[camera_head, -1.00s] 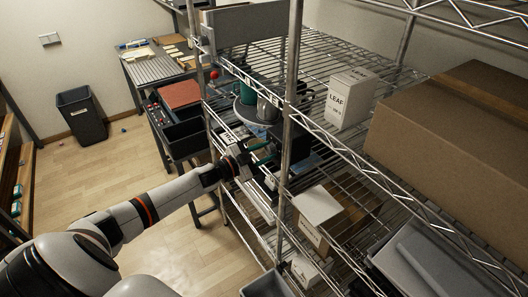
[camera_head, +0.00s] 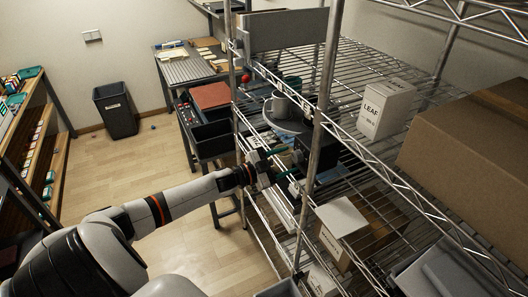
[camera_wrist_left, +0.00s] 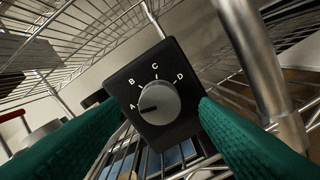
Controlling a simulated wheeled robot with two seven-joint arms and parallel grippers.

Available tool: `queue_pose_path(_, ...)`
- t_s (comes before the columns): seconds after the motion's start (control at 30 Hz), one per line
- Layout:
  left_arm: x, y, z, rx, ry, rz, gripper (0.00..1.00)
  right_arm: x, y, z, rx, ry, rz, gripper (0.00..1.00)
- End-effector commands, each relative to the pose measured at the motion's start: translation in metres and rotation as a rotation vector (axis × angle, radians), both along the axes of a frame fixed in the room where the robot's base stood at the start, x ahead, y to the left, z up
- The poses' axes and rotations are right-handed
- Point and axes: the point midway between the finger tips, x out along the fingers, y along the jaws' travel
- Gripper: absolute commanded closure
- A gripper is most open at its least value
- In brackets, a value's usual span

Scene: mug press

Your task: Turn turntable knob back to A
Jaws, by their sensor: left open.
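The knob (camera_wrist_left: 160,101) is a grey dial on a dark box marked A, B, C and D. My left gripper (camera_wrist_left: 158,106) is open, with one green finger on each side of the knob box in the wrist view. The fingers look clear of the dial. In the head view my left gripper (camera_head: 280,164) reaches the shelf just in front of the grey round turntable (camera_head: 289,125). A grey mug (camera_head: 280,107) stands on the turntable, and a green mug (camera_head: 293,83) shows behind it. My right gripper is out of view.
A metal shelf post (camera_head: 322,120) stands close to the right of my left gripper, and also in the wrist view (camera_wrist_left: 262,70). A white LEAF box (camera_head: 386,108) stands on the shelf to the right.

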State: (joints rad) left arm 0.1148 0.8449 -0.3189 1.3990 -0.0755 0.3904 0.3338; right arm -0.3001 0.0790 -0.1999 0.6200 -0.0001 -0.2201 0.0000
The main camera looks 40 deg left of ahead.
Motion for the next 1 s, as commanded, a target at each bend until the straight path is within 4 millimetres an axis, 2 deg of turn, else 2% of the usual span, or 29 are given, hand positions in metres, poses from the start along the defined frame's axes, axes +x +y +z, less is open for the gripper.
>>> queue_pose_path(0.03,-0.009,0.004,-0.005,0.003,0.004,0.0,0.44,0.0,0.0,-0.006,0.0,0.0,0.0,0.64)
queue_pose_path(0.2,-0.037,0.015,-0.005,0.002,0.005,0.0,0.44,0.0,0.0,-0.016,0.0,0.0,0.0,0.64)
queue_pose_path(0.5,-0.075,0.031,-0.003,0.001,0.004,0.001,0.44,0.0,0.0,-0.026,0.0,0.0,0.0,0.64)
queue_pose_path(0.73,-0.088,0.037,-0.002,0.0,0.002,0.0,0.44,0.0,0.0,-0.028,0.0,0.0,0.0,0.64)
queue_pose_path(1.0,-0.089,0.037,0.0,0.0,0.001,0.001,0.44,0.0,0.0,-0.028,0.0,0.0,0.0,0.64)
